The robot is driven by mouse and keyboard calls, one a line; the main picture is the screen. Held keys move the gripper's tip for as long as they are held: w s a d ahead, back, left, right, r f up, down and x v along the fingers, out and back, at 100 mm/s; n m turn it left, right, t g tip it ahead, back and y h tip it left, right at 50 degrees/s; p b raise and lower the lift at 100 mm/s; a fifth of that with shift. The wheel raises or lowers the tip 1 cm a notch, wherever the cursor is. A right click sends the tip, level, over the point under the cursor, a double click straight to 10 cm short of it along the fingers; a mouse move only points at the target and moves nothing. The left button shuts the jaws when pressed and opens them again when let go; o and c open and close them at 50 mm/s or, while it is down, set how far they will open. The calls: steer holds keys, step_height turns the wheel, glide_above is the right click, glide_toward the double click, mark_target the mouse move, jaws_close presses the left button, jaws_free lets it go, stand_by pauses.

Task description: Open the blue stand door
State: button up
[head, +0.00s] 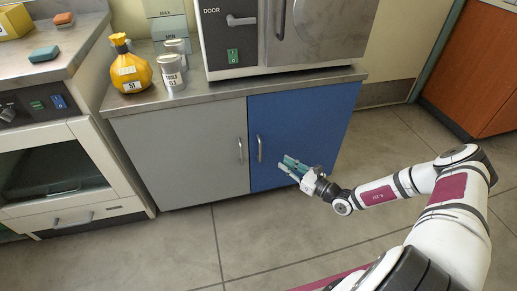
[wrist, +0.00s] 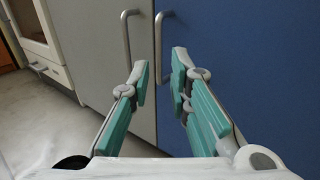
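The blue stand door (head: 299,126) is the right door of the low cabinet and looks closed, flush with the grey door. Its vertical metal handle (head: 260,148) is near its left edge. In the wrist view the blue door (wrist: 248,62) fills the right side, and its handle (wrist: 160,45) shows just beyond and between my fingertips. My gripper (head: 286,164) is open and empty, to the right of and slightly below the handle in the head view. In the wrist view its two teal-padded fingers (wrist: 159,78) are spread apart. I see no contact with the handle.
The grey door (head: 190,150) with its own handle (head: 240,150) is just left. An incubator (head: 280,35), a yellow bottle (head: 130,68) and tins (head: 172,75) stand on the cabinet top. An oven (head: 60,175) stands left. The floor (head: 240,235) in front is clear.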

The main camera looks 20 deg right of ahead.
steer(key=b, duration=0.4)
glide_above(260, 160)
steer(key=shift+w+d, duration=0.1)
steer(key=shift+w, duration=0.25)
jaws_close()
